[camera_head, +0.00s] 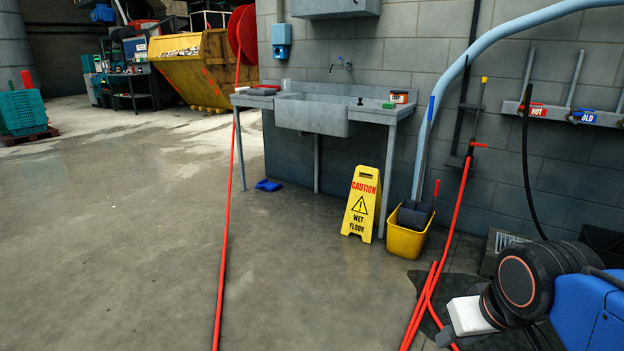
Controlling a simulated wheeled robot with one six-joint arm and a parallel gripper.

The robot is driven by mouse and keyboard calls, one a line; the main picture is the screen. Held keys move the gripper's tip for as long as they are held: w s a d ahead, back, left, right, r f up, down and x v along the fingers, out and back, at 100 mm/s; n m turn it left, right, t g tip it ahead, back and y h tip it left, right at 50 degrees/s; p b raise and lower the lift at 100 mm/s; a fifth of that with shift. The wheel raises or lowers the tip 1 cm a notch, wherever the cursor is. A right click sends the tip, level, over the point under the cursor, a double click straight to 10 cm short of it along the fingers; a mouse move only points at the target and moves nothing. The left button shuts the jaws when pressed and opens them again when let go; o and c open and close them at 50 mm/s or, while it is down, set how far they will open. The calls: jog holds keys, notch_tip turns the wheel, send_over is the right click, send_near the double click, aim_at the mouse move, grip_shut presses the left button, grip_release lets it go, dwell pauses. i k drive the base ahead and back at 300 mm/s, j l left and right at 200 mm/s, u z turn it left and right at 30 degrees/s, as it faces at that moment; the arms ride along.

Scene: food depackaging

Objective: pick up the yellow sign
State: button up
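The yellow sign (362,204) stands upright on the wet concrete floor, in front of the grey sink bench. It is a folding floor sign with "CAUTION WET FLOOR" and a warning triangle on its front face. Nothing hides its front. A dark jointed piece with an orange-red ring and a white block fills the lower right, and it looks like part of my arm. I cannot make out my gripper's fingers in this view. Nothing is touching the sign from the front.
A yellow mop bucket (406,240) stands just right of the sign. The sink (312,117) is behind it. Red hoses (445,251) run over the floor at right, and another red line (228,224) at left. A blue object (268,185) lies by the bench. The left floor is clear.

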aim_at(364, 205)
jog(key=i, duration=2.1)
jog(key=i+z, duration=0.15)
jog(key=i, duration=0.3)
jog(key=i+j+z, duration=0.15)
jog(key=i, duration=0.3)
jog(key=i+j+z, duration=0.2)
jog(key=i, duration=0.25)
jog(key=i+j+z, duration=0.15)
jog(key=i, duration=0.3)
